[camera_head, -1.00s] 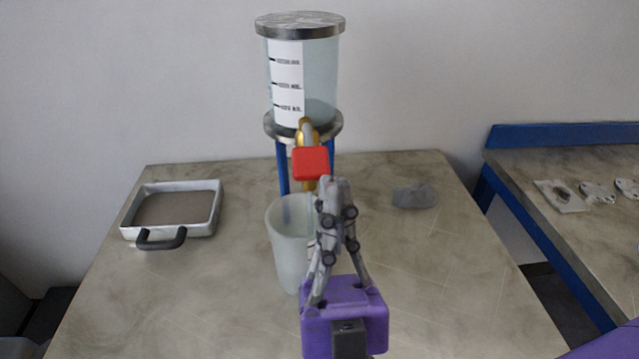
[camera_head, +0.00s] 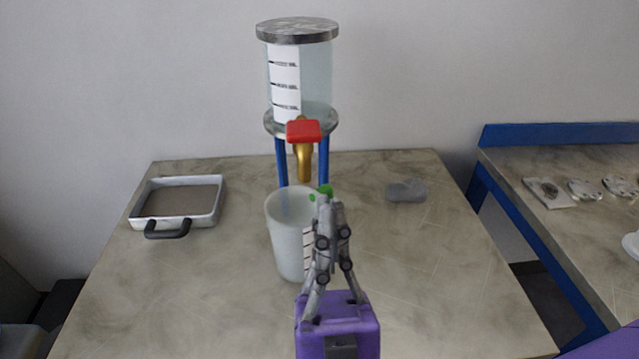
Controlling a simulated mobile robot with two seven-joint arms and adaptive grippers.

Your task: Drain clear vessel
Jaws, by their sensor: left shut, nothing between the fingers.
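The clear vessel (camera_head: 317,75) with a metal lid and a white scale stands on a metal flange with blue legs. Its brass valve (camera_head: 303,160) points down at the front, with a red handle (camera_head: 304,131) across the top. A pale translucent cup (camera_head: 287,235) with scale marks stands upright on the table below the valve. My left gripper (camera_head: 328,203) is shut and empty, in front of the cup's right side in the picture and below the valve, apart from the handle. A small green patch shows at its fingertips. The liquid level and any flow cannot be made out.
A white tray with a dark handle (camera_head: 180,207) lies on the table at left. A grey lump (camera_head: 406,190) lies at right. A blue-framed side bench (camera_head: 590,240) holds several flat pale parts. The front right of the table is clear.

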